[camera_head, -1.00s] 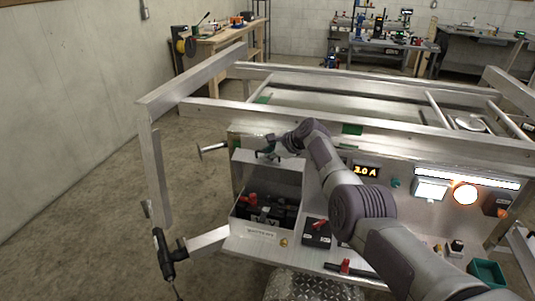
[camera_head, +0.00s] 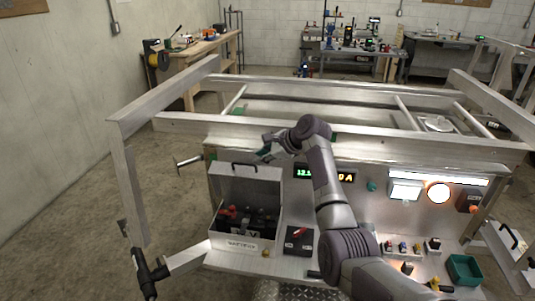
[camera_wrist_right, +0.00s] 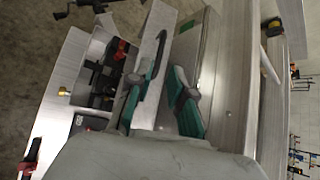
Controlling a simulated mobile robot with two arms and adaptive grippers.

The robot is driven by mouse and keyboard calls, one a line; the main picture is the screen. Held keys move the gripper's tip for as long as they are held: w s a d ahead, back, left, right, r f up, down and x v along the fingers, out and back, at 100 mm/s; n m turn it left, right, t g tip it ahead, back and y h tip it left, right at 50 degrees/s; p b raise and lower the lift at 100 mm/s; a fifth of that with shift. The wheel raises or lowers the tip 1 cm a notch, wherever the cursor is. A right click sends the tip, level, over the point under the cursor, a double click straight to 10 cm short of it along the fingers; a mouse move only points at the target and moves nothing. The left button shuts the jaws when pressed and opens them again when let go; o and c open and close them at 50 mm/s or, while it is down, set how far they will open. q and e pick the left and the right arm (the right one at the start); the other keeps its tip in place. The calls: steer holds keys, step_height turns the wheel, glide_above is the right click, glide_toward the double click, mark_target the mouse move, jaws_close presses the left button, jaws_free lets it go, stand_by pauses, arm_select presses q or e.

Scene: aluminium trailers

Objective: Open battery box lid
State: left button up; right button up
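The battery box (camera_head: 235,242) is a metal box on the trailer's front ledge, with a dark battery (camera_head: 247,222) and red terminals inside. Its lid (camera_head: 245,186) stands raised at the back of the box, with a black handle near its top edge. The lid (camera_wrist_right: 153,50) also shows in the wrist view. My right gripper (camera_head: 265,153) is just above the lid's upper right. In the wrist view, the teal fingers of the right gripper (camera_wrist_right: 163,92) are apart, one beside the black handle; contact cannot be told. My left gripper is out of view.
The trailer frame (camera_head: 300,127) spans behind the box. Right of the box are a black panel (camera_head: 299,241), a lit display (camera_head: 303,172), a lamp (camera_head: 438,193) and a green bin (camera_head: 464,269). A T-shaped black handle (camera_head: 145,272) stands at front left. Floor on the left is clear.

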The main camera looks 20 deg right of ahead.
steer(key=v, duration=0.2)
steer(key=shift+s+d+r, duration=0.2)
steer(key=shift+s, duration=0.05)
stand_by(0.3)
